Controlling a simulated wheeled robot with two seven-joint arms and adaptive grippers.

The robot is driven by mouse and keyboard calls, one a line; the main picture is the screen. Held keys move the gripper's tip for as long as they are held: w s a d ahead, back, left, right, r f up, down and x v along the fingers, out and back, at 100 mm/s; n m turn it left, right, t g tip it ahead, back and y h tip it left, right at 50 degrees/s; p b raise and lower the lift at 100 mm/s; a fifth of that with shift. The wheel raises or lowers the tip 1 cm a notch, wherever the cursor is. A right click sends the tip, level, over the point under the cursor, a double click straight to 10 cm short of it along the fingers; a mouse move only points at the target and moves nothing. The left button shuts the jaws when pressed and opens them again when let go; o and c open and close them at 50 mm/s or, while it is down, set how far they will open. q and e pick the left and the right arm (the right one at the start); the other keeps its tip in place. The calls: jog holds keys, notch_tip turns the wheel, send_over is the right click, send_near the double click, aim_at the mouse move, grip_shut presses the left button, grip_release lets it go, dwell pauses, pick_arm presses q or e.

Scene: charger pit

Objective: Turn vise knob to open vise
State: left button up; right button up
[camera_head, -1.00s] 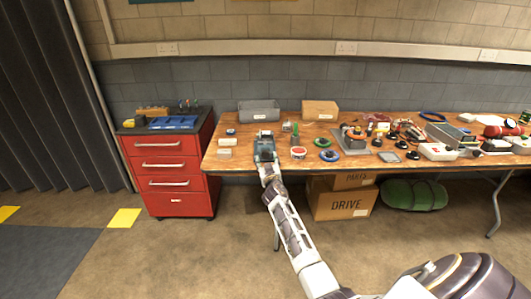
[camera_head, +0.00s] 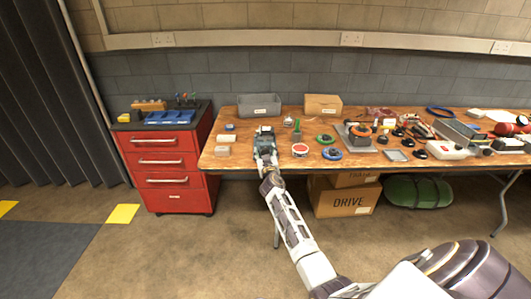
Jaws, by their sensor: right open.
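My right gripper (camera_head: 264,135) reaches from the lower right to the front left part of the wooden table (camera_head: 215,163). It is open and sits over the tabletop near the front edge. I cannot make out the vise or its knob for certain; a grey-teal shape at the gripper blends with it, and the gripper hides what is below. Whether the gripper touches anything there cannot be told. My left gripper is not in view.
A red-and-white roll (camera_head: 300,149), a green ring (camera_head: 325,139) and a blue ring (camera_head: 332,153) lie right of the gripper. A grey bin (camera_head: 260,112) and cardboard box (camera_head: 323,111) stand behind. A red drawer cabinet (camera_head: 165,167) stands left. More tools crowd the right side.

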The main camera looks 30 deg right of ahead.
jog(key=c, duration=0.9)
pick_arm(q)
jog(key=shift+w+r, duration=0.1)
pick_arm(e)
jog(key=shift+c, duration=0.7)
jog(key=shift+r+n+p, duration=0.1)
jog(key=shift+n+p, duration=0.2)
jog(key=shift+n, duration=1.3)
jog(key=shift+n+p, duration=0.45)
jog(key=shift+n, duration=0.25)
pick_arm(q)
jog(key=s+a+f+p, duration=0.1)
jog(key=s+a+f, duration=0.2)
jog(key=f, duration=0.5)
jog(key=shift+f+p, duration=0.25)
jog(key=shift+p, duration=0.1)
pick_arm(e)
jog(key=shift+n+g, duration=0.5)
jog(key=shift+n, duration=2.1)
